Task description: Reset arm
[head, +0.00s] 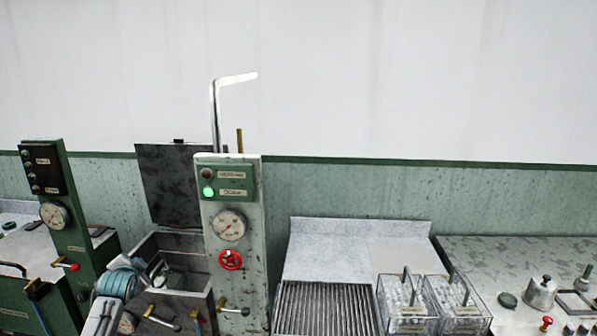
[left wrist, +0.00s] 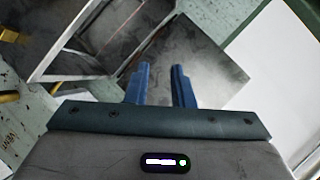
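My left arm comes in at the lower left of the head view, with its teal wrist in front of the open basin (head: 185,242). Its fingers are hard to make out there. In the left wrist view my left gripper (left wrist: 164,72) shows two blue fingers with a clear gap and nothing between them. A dark grey mottled plate (left wrist: 205,60) lies beyond the fingertips. My right arm and gripper are not in view.
The basin's dark lid (head: 170,185) stands raised behind it. A control post (head: 232,260) with a gauge, red wheel and lit green lamp stands right of the basin. A green post (head: 62,215) stands left. Clear boxes (head: 408,300) sit on the right, past a ribbed drainboard (head: 325,308).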

